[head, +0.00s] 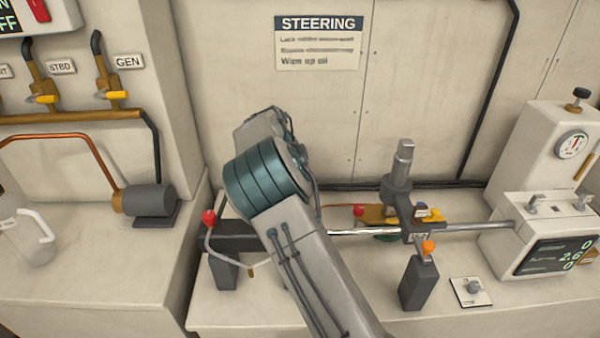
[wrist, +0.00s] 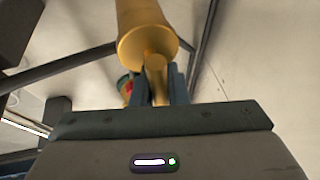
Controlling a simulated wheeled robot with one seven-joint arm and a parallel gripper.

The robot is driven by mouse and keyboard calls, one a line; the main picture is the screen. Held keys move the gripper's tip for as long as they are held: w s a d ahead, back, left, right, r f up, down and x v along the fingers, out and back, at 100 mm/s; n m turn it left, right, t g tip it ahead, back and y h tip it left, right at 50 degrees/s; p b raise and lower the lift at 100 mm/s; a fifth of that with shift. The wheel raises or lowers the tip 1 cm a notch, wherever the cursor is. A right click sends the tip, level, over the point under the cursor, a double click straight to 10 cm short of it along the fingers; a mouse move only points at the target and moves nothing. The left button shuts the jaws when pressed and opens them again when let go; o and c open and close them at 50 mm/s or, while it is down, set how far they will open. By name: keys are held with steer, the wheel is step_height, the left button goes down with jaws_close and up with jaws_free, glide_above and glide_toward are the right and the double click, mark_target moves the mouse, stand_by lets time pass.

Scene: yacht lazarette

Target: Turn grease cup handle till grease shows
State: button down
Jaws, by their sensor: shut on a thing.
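In the wrist view a yellow, brass-like piece (wrist: 146,32) with a broad round body and a narrower stem rises from between my fingers. My gripper (wrist: 158,84) is shut on its stem, which looks like the grease cup handle. A small red and green thing (wrist: 125,87) shows just left of the fingers. In the head view my arm covers my gripper and the held piece. A brass fitting with a red knob (head: 359,210) sits behind the shiny steering rod (head: 368,232). I cannot make out any grease.
A grey post (head: 397,178) rises by the rod. A display box (head: 550,245) and a small switch plate (head: 471,292) are at right.

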steer(key=shift+a, duration=0.15)
steer(key=c, duration=1.5)
jaws_free()
steer(key=shift+a, duration=0.1)
steer(key=shift+o, duration=0.2)
steer(key=v, duration=1.3)
steer(key=shift+r+b, duration=0.35)
